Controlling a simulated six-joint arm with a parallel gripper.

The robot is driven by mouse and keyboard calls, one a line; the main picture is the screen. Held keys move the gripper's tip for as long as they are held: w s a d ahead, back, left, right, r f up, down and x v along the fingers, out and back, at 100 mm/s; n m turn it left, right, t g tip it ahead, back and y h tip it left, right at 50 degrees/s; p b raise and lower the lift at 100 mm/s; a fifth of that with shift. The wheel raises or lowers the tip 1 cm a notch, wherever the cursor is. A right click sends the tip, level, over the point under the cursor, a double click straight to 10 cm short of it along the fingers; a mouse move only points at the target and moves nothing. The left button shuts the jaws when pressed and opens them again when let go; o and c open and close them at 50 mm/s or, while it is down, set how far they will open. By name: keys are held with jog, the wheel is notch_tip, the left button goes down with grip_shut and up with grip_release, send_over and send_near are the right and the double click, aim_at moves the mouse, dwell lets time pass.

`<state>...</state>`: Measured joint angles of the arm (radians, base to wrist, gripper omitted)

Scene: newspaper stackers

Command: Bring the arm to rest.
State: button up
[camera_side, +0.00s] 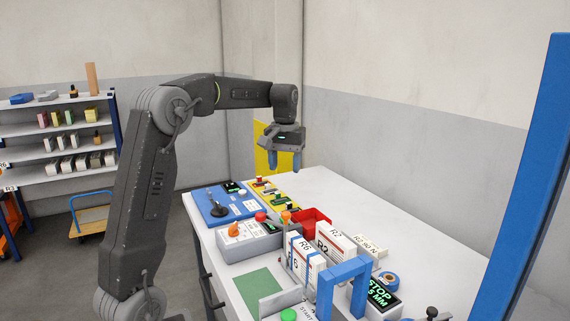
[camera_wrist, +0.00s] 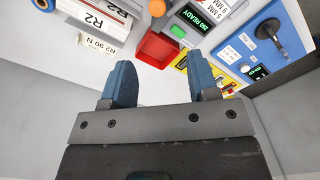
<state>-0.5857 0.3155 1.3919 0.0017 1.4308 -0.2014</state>
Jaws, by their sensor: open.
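My gripper (camera_side: 283,160) hangs from my bent arm above the far part of the white table (camera_side: 370,215), with its blue fingers pointing down. In the wrist view the two blue fingers of my gripper (camera_wrist: 160,85) stand wide apart with nothing between them. It is open and empty, and it touches nothing that I can see.
Below are a yellow panel (camera_side: 283,198), a blue panel (camera_side: 215,205), a red bin (camera_side: 316,217) and a grey box with an orange knob (camera_side: 248,240). Newspaper stacks labelled R6 (camera_side: 305,262) and R2 (camera_side: 336,245) stand nearer, beside a blue arch (camera_side: 347,268). The table's right side is clear.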

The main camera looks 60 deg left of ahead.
dwell(0.3)
jog(key=s+d+r+m+t, duration=0.1)
jog(key=s+d+m+t, duration=0.15)
jog(key=s+d, duration=0.55)
jog(key=s+d+m+t, duration=0.1)
jog(key=s+d+m, duration=0.3)
jog(key=d, duration=0.8)
jog(key=s+d+f+m+t, duration=0.2)
jog(key=s+d+f, duration=0.2)
jog(key=s, duration=0.3)
jog(key=shift+s+d+f, duration=0.3)
jog(key=shift+s+d, duration=0.05)
jog(key=shift+d, duration=0.45)
